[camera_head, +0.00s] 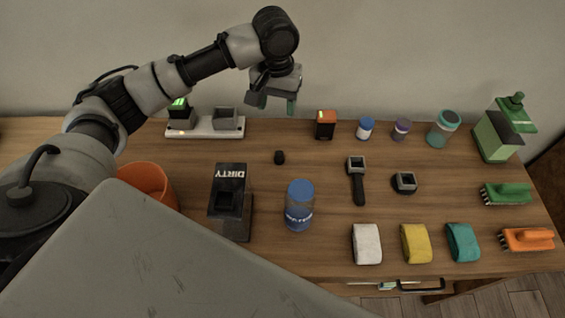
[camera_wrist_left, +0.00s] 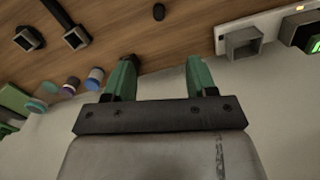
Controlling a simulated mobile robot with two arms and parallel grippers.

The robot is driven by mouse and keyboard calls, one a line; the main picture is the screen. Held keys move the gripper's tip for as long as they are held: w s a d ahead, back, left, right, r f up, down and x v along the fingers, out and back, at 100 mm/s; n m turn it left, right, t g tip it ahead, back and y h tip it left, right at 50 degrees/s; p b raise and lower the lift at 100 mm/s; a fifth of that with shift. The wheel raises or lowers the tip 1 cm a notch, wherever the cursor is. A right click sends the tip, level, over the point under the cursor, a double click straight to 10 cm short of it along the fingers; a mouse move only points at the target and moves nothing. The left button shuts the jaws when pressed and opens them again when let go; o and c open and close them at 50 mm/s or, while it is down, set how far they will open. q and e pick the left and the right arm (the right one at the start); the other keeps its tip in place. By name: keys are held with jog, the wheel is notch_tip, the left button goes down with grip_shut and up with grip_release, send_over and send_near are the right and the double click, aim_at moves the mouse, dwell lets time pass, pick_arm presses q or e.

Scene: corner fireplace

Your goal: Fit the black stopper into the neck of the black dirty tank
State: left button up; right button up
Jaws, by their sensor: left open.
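The black stopper (camera_head: 279,157) is a small dark piece on the wooden table, near the middle. It also shows at the top of the left wrist view (camera_wrist_left: 158,11). The black dirty tank (camera_head: 228,184) is a box marked DIRTY, standing front left of the stopper, with a dark square opening in its top. My left gripper (camera_head: 277,105) is open and empty, above the back of the table, behind the stopper and apart from it. In the left wrist view its green fingers (camera_wrist_left: 161,75) are spread with nothing between. My right gripper is not in view.
A blue-lidded jar (camera_head: 299,212) stands right of the tank, and an orange bin (camera_head: 148,184) left of it. A white charger (camera_head: 206,130) sits at the back left. Bottles, folded cloths, brushes and a green container (camera_head: 497,138) fill the right. Bare wood surrounds the stopper.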

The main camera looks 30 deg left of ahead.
pick_arm(q)
jog(key=b, duration=0.5)
send_over(279, 152)
notch_tip(279, 152, down, 8)
notch_tip(279, 152, down, 5)
jog(key=shift+s+f+b, duration=0.1)
jog(key=shift+s+b, duration=0.05)
jog(key=shift+b, duration=0.75)
jog(key=shift+f+b, duration=0.35)
jog(key=shift+f, duration=2.7)
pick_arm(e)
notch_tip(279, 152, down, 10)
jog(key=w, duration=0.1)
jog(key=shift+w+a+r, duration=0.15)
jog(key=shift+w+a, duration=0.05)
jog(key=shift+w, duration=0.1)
pick_arm(q)
jog(key=shift+c, duration=0.5)
